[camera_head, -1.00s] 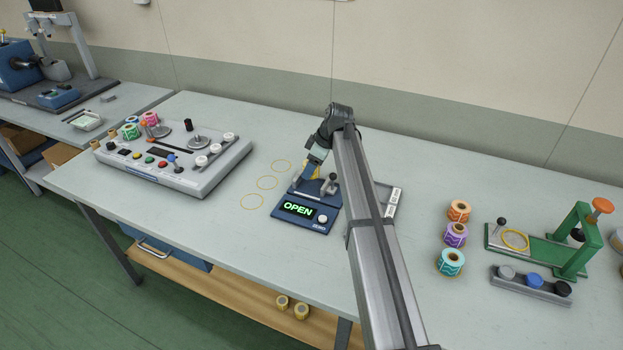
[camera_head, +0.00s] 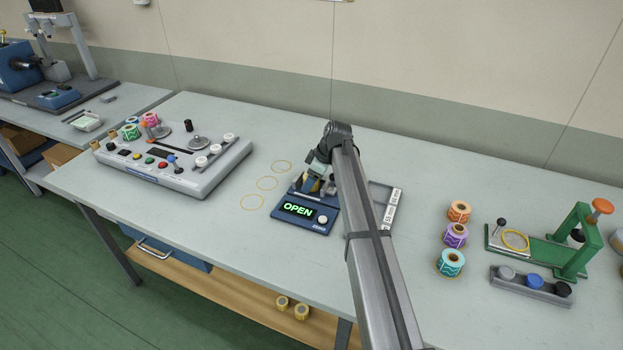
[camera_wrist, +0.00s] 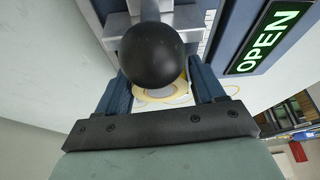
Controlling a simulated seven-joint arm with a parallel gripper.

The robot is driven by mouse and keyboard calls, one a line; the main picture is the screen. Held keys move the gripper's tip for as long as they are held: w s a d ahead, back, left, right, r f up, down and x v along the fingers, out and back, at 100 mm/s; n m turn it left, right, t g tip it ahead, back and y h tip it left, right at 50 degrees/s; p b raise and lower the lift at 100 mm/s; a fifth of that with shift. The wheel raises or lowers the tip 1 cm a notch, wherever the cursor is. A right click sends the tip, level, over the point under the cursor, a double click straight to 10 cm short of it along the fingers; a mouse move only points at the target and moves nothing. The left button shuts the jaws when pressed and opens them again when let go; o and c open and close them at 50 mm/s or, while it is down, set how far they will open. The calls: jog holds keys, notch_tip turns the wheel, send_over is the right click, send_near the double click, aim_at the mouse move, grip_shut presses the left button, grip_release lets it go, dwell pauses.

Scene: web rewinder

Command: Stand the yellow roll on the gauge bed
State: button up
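The yellow roll (camera_head: 310,185) is between the fingers of my gripper (camera_head: 311,188), low over the dark blue gauge (camera_head: 290,224) whose display reads OPEN. In the wrist view, part of the roll (camera_wrist: 150,97) shows between the two blue fingers (camera_wrist: 163,90), which look closed on its sides. A black ball knob (camera_wrist: 157,54) hides much of the roll there. The gauge bed under the roll is mostly hidden by my gripper and arm; I cannot tell whether the roll touches it.
A grey tray with white labels (camera_head: 390,209) lies right of the gauge, partly behind my arm. Several yellow rings (camera_head: 267,183) mark the table to its left. A control console (camera_head: 170,165) stands further left. Orange, purple and teal rolls (camera_head: 455,235) and a green press (camera_head: 575,245) stand right.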

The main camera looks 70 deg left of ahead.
jog(key=o, duration=0.3)
jog(key=v, duration=1.2)
jog(key=shift+r, duration=0.15)
